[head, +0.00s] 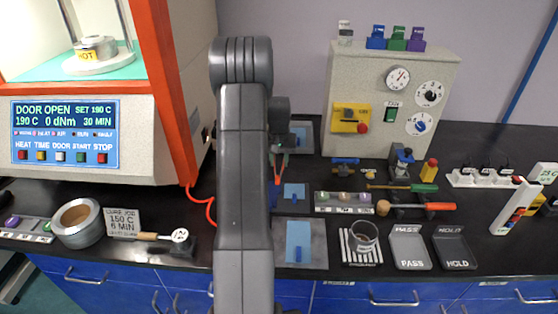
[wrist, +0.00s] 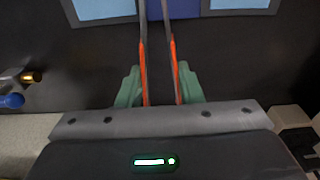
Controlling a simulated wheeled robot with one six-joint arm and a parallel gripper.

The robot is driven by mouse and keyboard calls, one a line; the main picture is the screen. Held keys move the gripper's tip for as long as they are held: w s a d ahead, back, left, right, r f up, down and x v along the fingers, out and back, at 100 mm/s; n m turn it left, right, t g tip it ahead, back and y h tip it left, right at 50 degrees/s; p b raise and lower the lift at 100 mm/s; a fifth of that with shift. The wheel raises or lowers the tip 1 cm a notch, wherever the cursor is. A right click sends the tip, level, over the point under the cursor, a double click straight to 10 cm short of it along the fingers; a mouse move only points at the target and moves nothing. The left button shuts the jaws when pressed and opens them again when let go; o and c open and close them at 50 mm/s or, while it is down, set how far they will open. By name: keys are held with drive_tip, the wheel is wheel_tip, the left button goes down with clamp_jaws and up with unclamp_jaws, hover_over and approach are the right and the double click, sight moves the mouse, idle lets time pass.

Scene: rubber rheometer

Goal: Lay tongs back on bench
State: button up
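The tongs (wrist: 174,70) have two dark arms with orange grips. In the wrist view they run up the picture between the green fingers of my gripper (wrist: 160,88), which are closed against the orange grips. In the head view my gripper (head: 279,157) is partly hidden behind my arm, and the orange part of the tongs (head: 277,172) hangs below it. The black bench (head: 350,272) lies beneath. I cannot tell whether the tongs touch it. The tips of the tongs are cut off at the top of the wrist view.
A blue sheet on a grey plate (head: 318,245) and a smaller blue piece (head: 294,191) lie near the tongs. The rheometer (head: 160,150) stands left, a grey control box (head: 350,90) behind.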

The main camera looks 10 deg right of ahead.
drive_tip(key=shift+o, duration=0.5)
drive_tip(key=shift+f+b, duration=0.3)
drive_tip(key=shift+f, duration=0.2)
drive_tip(key=o, duration=0.4)
drive_tip(key=shift+o, duration=0.2)
drive_tip(key=shift+r, duration=0.1)
drive_tip(key=shift+r+p, duration=0.35)
wheel_tip(320, 180, up, 12)
drive_tip(key=s, duration=0.1)
drive_tip(key=shift+a+b, duration=0.15)
drive_tip(key=shift+b, duration=0.25)
drive_tip(key=shift+s+f, duration=0.1)
